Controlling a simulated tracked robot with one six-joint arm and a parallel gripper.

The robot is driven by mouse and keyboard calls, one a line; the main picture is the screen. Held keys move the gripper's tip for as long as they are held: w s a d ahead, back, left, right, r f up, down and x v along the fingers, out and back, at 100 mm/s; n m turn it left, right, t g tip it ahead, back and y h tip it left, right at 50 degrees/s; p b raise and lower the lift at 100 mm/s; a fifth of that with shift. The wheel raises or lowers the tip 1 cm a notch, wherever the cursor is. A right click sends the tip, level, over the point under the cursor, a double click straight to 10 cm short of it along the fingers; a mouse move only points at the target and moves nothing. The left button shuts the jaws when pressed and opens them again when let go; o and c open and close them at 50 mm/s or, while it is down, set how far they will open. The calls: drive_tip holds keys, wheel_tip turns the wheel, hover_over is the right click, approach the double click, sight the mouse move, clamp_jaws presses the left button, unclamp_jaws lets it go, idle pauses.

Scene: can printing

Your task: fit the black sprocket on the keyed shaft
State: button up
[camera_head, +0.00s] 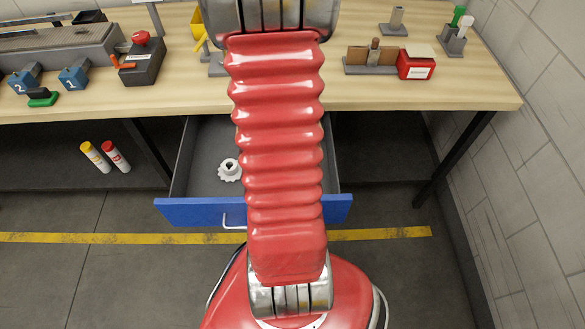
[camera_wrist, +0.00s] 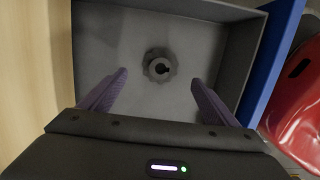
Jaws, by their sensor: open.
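A dark toothed sprocket (camera_wrist: 160,66) with a round hub and a notched bore lies flat on the drawer floor in the wrist view. My gripper (camera_wrist: 158,82) is open above it, one finger to each side in the picture and apart from it. In the head view a white sprocket (camera_head: 229,171) lies in the open drawer, left of my arm. The dark one does not show there. My gripper is hidden in the head view. A short grey post on a plate (camera_head: 396,20) stands on the bench; I cannot tell whether it is the keyed shaft.
The blue-fronted drawer (camera_head: 188,212) stands open below the bench (camera_head: 460,88); its walls surround the sprockets. A red box (camera_head: 416,66), a brown-panelled fixture (camera_head: 356,58) and a red-button box (camera_head: 141,62) stand on the bench.

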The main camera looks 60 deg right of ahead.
drive_tip(key=shift+s+d+f, duration=0.1)
drive_tip(key=shift+s+f, duration=0.1)
drive_tip(key=shift+f, duration=1.1)
drive_tip(key=shift+s+d+f, duration=0.1)
drive_tip(key=shift+s+f, duration=0.05)
drive_tip(key=shift+f, duration=1.1)
drive_tip(key=shift+s+a+f, duration=0.1)
drive_tip(key=shift+s+f, duration=0.05)
drive_tip(key=shift+f, duration=1.15)
drive_tip(key=shift+s+f, duration=0.1)
drive_tip(key=shift+f, duration=1.2)
drive_tip(key=shift+c, duration=0.6)
drive_tip(key=c, duration=1.1)
